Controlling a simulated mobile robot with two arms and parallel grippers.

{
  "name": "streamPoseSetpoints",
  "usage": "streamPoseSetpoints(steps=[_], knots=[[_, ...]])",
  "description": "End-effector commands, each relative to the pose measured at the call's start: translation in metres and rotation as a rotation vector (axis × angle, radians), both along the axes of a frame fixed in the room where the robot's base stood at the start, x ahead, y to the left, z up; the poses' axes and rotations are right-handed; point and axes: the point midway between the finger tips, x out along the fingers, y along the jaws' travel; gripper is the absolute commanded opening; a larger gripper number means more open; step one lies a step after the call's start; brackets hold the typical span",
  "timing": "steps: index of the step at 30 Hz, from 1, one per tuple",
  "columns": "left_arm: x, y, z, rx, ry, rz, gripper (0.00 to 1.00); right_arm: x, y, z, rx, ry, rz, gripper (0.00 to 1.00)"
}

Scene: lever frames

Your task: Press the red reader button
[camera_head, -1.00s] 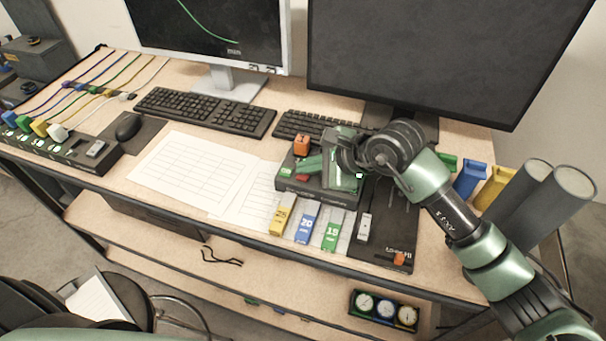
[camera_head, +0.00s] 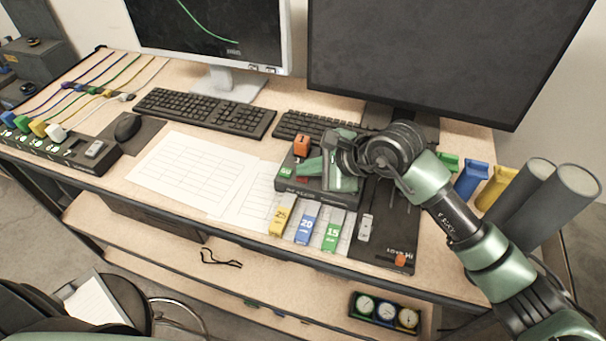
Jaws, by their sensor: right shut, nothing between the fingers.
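The reader appears to be the low black box (camera_head: 300,189) on the desk, with a small lit green display at its left and an orange block (camera_head: 301,146) marked 1 at its back left. My right gripper (camera_head: 308,167) is over this box, coming in from the right. Its green fingers are shut and empty, pointing left close above the box's top. I cannot make out a red button; the gripper covers much of the box's top. Whether the fingers touch the box cannot be told. My left gripper is not in view.
Yellow, blue and green numbered blocks (camera_head: 307,226) stand in front of the box. A black panel (camera_head: 385,237) with a grey slider and an orange knob lies to the right. Monitors and keyboards (camera_head: 205,111) are behind. Papers (camera_head: 190,170) lie flat to the left.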

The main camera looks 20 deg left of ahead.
Motion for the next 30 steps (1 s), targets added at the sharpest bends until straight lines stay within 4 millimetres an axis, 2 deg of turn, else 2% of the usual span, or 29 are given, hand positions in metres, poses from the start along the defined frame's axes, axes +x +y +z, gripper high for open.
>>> streamPoseSetpoints(steps=[11, 23, 30], knots=[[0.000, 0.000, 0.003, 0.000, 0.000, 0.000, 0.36, 0.000, 0.000, 0.014, -0.002, 0.002, 0.000, 0.00], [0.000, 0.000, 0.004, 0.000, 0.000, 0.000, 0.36, 0.000, 0.000, 0.018, -0.001, 0.000, 0.000, 0.00], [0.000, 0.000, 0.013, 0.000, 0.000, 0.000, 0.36, 0.001, 0.000, 0.039, -0.001, -0.002, 0.000, 0.00]])
